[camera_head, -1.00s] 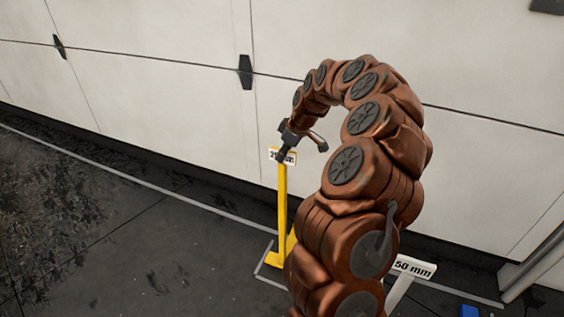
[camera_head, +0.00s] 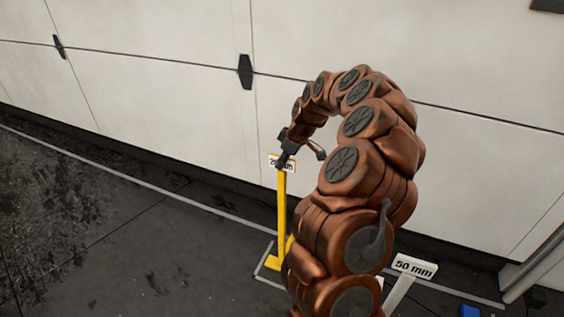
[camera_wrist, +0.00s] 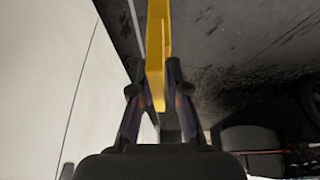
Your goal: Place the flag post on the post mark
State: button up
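The flag post is a yellow upright (camera_head: 282,215) with a small white label near its top and a yellow foot low down. It stands upright at the white corner lines of the post mark (camera_head: 262,270) on the dark floor; whether its foot touches the floor is hard to tell. My gripper (camera_head: 283,163) is at the top of the post, partly covering the label. In the wrist view the yellow post (camera_wrist: 157,45) runs between the two fingers of my gripper (camera_wrist: 154,90), which appear closed on it. My arm hides part of the foot's right side.
A white stand labelled "50 mm" (camera_head: 413,266) is at the lower right, close to my arm. A blue object (camera_head: 469,311) lies at the bottom right. A pale panelled door (camera_head: 170,75) rises behind. The floor to the left is clear.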

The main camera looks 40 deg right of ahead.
jog(key=o, duration=0.4)
jog(key=shift+c, duration=0.2)
jog(key=p+v, duration=0.1)
jog(key=v, duration=1.1)
jog(key=s+a+r+g, duration=0.2)
jog(key=s+a, duration=0.3)
jog(key=a, duration=0.7)
jog(key=s+a+r+g, duration=0.15)
jog(key=s+a, duration=0.25)
jog(key=a, duration=0.8)
jog(key=s+a+f+m+g+h, duration=0.1)
jog(key=s+a+f+m, duration=0.1)
jog(key=s, duration=0.9)
jog(key=s+a+f+m+g+h, duration=0.1)
jog(key=s+a+f+m+g, duration=0.1)
jog(key=s, duration=1)
jog(key=shift+s+a+f+m, duration=0.15)
jog(key=shift+a+f+m, duration=0.6)
jog(key=shift+a+m, duration=0.2)
